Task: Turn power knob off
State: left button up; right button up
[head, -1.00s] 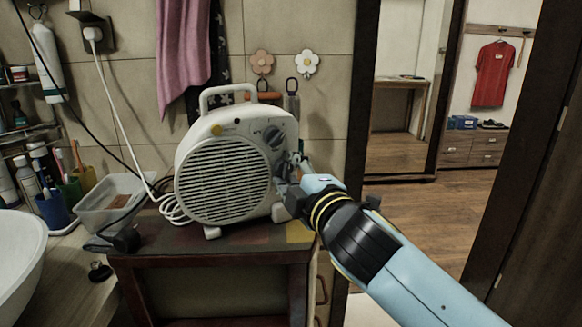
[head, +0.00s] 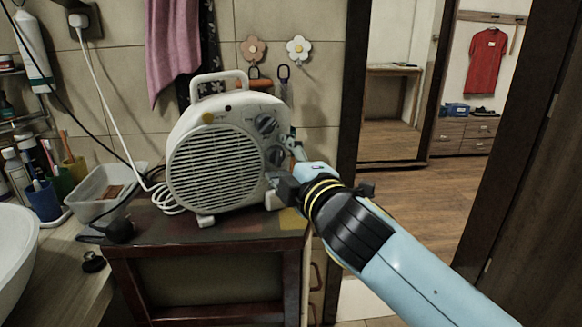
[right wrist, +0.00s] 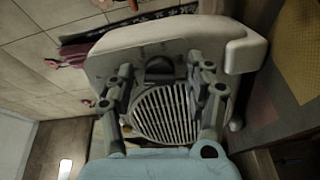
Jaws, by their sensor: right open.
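A white fan heater (head: 218,165) stands on a small table. Its front has a round grille and two dark knobs on the right side, an upper knob (head: 265,124) and a lower knob (head: 276,155). I cannot read which is the power knob. My right gripper (head: 284,158) is open and empty at the heater's right side, close to the lower knob. In the right wrist view the open fingers (right wrist: 165,88) straddle the heater's (right wrist: 195,48) front, with one dark knob (right wrist: 160,68) between them. Whether they touch it cannot be told. My left gripper is out of view.
The table (head: 210,232) has bare room in front of the heater. A white cord runs from the heater to a wall socket (head: 85,22). Floor (head: 425,205) is free at right.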

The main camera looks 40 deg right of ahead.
jog(key=v, duration=1.1)
jog(key=shift+s, duration=0.35)
jog(key=shift+a, duration=0.1)
